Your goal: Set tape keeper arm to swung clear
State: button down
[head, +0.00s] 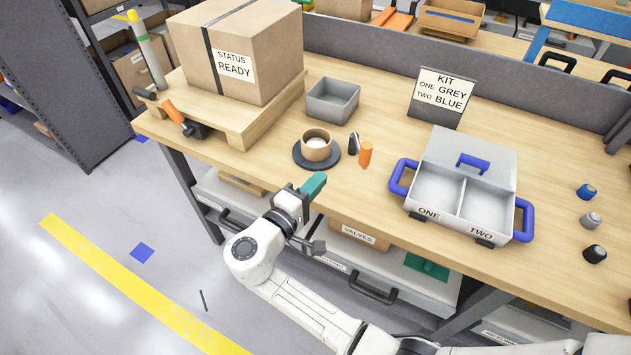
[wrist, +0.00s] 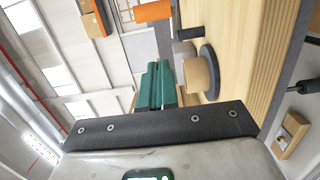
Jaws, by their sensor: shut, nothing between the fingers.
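A tan tape roll (head: 317,146) sits on a dark round base (head: 303,161) near the front edge of the bench. Just right of it are a small dark post (head: 353,143) and an upright orange grip (head: 366,154), which look like the keeper arm. How they join is too small to tell. In the wrist view the roll (wrist: 199,76), base (wrist: 209,72) and orange grip (wrist: 153,11) show ahead, right of and above the fingers. My gripper (head: 315,184) has teal fingers, shut and empty. It is in front of the roll, apart from the roll and grip.
A grey bin (head: 333,100) stands behind the roll. A pallet (head: 225,118) with a carton (head: 238,52) and orange-handled clamp (head: 176,115) is at left. A two-compartment kit case (head: 428,209) with blue handles is at right. Bare bench top lies between roll and case.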

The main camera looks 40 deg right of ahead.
aim_at(361, 159)
jog(key=s+p+x, duration=0.2)
jog(key=p+x, duration=0.1)
jog(key=x, duration=0.6)
jog(key=shift+s+d, duration=0.35)
jog(key=shift+s, duration=0.05)
jog(key=shift+s+d+f, duration=0.15)
jog(key=shift+s+d, duration=0.1)
jog(key=shift+d, duration=0.05)
jog(key=shift+s+d+b, duration=0.3)
jog(key=shift+s+d, duration=0.05)
jog(key=shift+d, duration=0.05)
jog(key=shift+a, duration=0.1)
